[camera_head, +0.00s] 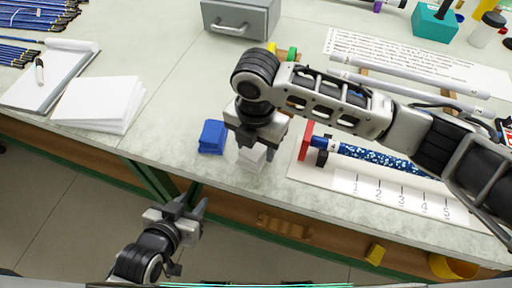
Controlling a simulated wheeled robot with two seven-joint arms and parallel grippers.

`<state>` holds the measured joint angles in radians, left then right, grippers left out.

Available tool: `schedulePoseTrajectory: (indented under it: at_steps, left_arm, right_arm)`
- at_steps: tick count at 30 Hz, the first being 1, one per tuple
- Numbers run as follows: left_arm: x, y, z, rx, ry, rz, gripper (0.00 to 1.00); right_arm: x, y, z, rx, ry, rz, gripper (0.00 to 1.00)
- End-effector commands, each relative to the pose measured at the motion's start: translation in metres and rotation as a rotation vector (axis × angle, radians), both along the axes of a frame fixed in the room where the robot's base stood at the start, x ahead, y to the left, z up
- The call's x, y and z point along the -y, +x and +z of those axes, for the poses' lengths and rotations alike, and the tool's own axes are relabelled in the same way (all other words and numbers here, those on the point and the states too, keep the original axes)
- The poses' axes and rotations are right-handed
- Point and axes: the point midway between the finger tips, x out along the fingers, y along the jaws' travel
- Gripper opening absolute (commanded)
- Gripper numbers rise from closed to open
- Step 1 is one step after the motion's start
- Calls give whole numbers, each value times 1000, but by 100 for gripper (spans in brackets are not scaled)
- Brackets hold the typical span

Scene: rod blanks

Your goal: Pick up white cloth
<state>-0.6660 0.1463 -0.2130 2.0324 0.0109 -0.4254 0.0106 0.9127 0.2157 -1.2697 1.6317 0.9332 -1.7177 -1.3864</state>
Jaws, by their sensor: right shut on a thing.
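The white cloth (251,158) is a small folded stack on the table near its front edge, just right of a folded blue cloth (212,137). My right gripper (254,148) reaches in from the right and points down over the white cloth, shut on it. The gripper body hides the cloth's upper part. I cannot tell whether the cloth is lifted off the table. My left gripper (187,206) is in front of the table, below its edge, with its fingers apart and nothing between them.
A numbered board (375,190) with a blue speckled rod (375,158) and a red end block (305,141) lies right of the gripper. A grey drawer box (240,17) stands behind. White paper (98,102) and a clipboard (45,75) lie left. The table's middle left is clear.

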Motion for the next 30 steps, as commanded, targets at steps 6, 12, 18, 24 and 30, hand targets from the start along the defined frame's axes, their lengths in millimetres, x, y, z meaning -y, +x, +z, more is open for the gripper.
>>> schedulePoseTrajectory:
  at_steps: [6, 12, 18, 24, 30]
  left_arm:
    - [0, 0, 3, 1, 0, 0, 36]
    - [0, 1, 2, 1, 0, 0, 36]
    - [0, 2, 0, -1, 3, 0, 36]
    - [-1, 4, 1, 3, 4, 1, 36]
    - [-1, 4, 2, 3, 4, 1, 36]
  right_arm:
    - [16, -22, 46, 5, 4, 2, 30]
    - [44, -61, 81, 3, -1, 2, 30]
    - [67, -94, 100, 3, -1, 1, 30]
    - [78, -111, 109, 1, 0, -1, 30]
    - [80, -115, 111, 1, 0, -2, 30]
